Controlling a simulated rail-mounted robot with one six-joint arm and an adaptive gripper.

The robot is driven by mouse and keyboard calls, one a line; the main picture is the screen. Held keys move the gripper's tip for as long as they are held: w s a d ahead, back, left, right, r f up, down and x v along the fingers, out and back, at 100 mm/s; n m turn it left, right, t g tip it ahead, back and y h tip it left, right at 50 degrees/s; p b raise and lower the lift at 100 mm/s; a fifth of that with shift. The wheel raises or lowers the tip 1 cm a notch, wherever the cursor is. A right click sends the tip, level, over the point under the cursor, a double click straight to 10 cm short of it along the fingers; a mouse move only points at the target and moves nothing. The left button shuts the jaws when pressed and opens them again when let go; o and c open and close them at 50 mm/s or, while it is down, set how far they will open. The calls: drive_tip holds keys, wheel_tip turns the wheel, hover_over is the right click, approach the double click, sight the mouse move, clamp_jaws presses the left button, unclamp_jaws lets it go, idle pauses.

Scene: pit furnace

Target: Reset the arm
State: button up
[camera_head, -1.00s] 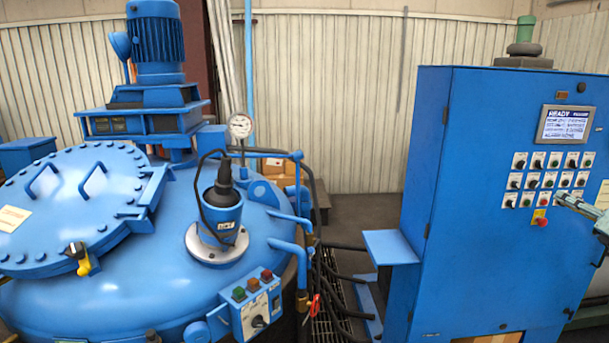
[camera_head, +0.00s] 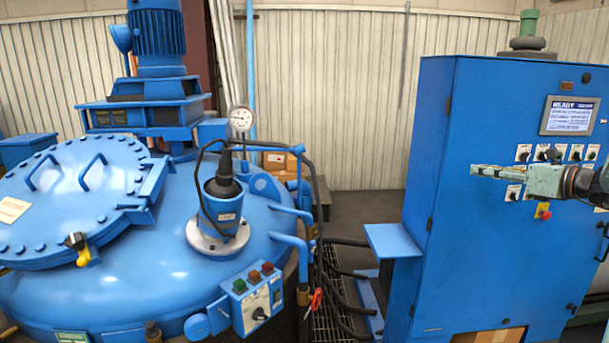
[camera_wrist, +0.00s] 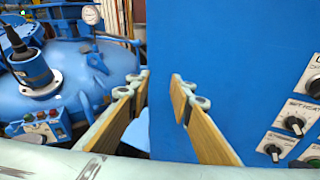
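My gripper (camera_head: 474,171) reaches in from the right edge in the head view, in front of the blue control cabinet (camera_head: 447,200) and its rows of knobs. In the wrist view my gripper (camera_wrist: 160,84) shows two fingers with tan pads, spread apart with nothing between them. The cabinet's plain blue side fills the space beyond the fingers. Knobs with white labels (camera_wrist: 294,124) lie to the right of the fingers, apart from them.
The blue furnace (camera_head: 110,290) with its round bolted lid (camera_head: 75,205) stands at the left. A blue shelf (camera_head: 393,241) juts from the cabinet's left side. Black hoses (camera_head: 345,285) run across the floor gap between them. A small button box (camera_head: 255,298) sits on the furnace's front.

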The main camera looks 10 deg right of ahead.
drive_tip(key=a+r+n+g+y+b, duration=0.1)
drive_tip(key=a+r+n+g+y, duration=0.2)
drive_tip(key=a, duration=1.1)
drive_tip(key=s+a+f+n+g+b, duration=0.15)
drive_tip(key=s+a+n, duration=0.3)
drive_tip(key=a, duration=0.75)
drive_tip(key=s+a+n+g+y+b, duration=0.1)
drive_tip(key=s+a+n+g, duration=0.3)
drive_tip(key=a, duration=0.7)
drive_tip(key=s+a+f+n+g+b, duration=0.15)
drive_tip(key=s+a+n, duration=0.3)
drive_tip(key=a, duration=0.75)
drive_tip(key=s+a+f+n+g+h+b, duration=0.1)
drive_tip(key=s+a+f+n+g, duration=0.1)
drive_tip(key=s+a+n, duration=0.55)
drive_tip(key=s+a+f+n+g+h+b, duration=0.15)
drive_tip(key=s+a, duration=0.35)
drive_tip(key=s, duration=0.6)
drive_tip(key=s+d+f+n+t+h+b, duration=0.1)
drive_tip(key=s+f+n, duration=0.3)
drive_tip(key=s, duration=0.5)
drive_tip(key=s+d+f+n+t+h+b, duration=0.1)
drive_tip(key=s+d+f+n+h, duration=0.3)
drive_tip(key=s, duration=0.4)
drive_tip(key=shift+s+d+n+h+b, duration=0.3)
drive_tip(key=shift+n+b, duration=0.3)
drive_tip(key=shift+b, duration=0.25)
drive_tip(key=shift+d, duration=0.1)
